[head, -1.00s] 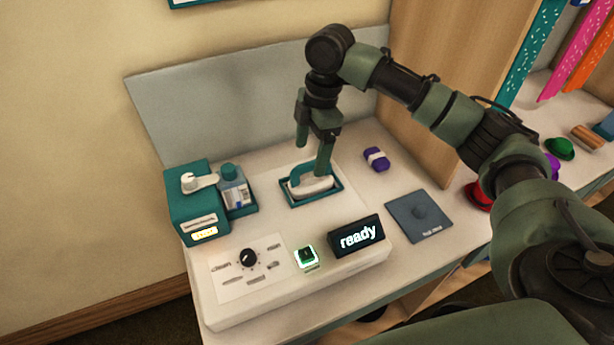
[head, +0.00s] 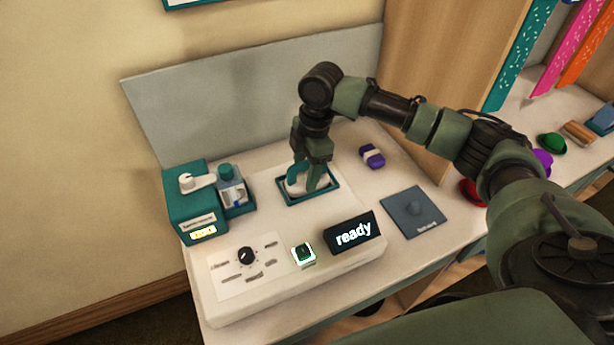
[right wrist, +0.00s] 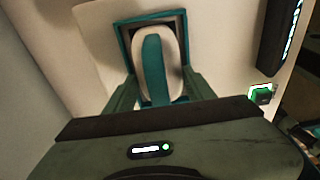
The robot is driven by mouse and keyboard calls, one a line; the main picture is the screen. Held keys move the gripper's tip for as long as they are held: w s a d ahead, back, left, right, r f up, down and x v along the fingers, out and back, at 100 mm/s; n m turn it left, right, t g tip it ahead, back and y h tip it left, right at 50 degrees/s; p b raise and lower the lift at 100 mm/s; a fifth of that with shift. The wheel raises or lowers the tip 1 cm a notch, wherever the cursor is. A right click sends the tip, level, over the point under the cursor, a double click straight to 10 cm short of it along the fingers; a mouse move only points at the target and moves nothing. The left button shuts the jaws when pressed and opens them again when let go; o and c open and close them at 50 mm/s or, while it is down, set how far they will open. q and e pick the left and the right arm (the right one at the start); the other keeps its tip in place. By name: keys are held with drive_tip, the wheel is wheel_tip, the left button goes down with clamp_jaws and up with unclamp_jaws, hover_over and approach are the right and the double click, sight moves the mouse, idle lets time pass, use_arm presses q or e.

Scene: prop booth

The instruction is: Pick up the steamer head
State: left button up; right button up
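The steamer head, white with a teal handle (head: 292,176), sits in a teal-rimmed tray (head: 312,201) on the counter. In the right wrist view, its white body and teal handle (right wrist: 152,66) lie in the tray (right wrist: 124,48). My right gripper (head: 307,176) points down over it, fingers apart. In the right wrist view, the right gripper's fingers (right wrist: 158,90) stand on either side of the steamer head's near end, with gaps visible. Part of the head is hidden behind a finger in the head view. My left gripper is not in view.
A teal machine (head: 192,205) with a small bottle (head: 231,186) stands left of the tray. A control panel (head: 230,285) and a "ready" display (head: 352,233) are in front. A purple roll (head: 372,156) and a grey-blue pad (head: 414,212) lie to the right.

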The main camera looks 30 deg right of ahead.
clamp_jaws()
drive_tip(key=shift+w+r, duration=0.1)
drive_tip(key=shift+r, duration=0.05)
